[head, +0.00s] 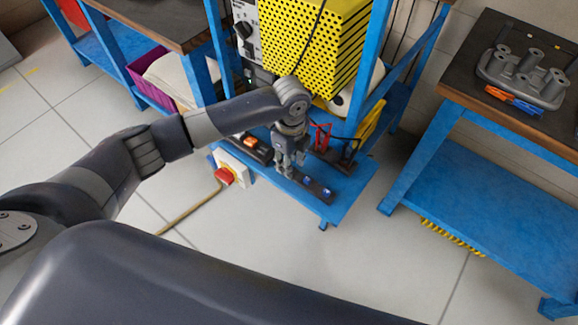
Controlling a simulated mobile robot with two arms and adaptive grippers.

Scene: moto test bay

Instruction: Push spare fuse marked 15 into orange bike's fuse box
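My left gripper (287,169) points down over the low blue shelf of a cart, above a dark strip (316,188) that carries small blue pieces. One blue piece (326,193) sits near the strip's right end and another (306,181) is nearer the gripper. They may be fuses, but no marking is readable at this size. The fingertips are small and partly merge with the strip, so I cannot tell whether they are open or hold anything. No orange bike or fuse box is recognizable in view. My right gripper is not in view.
A yellow perforated unit (312,45) stands above. A blue workbench (500,180) is at right; the floor between is clear.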

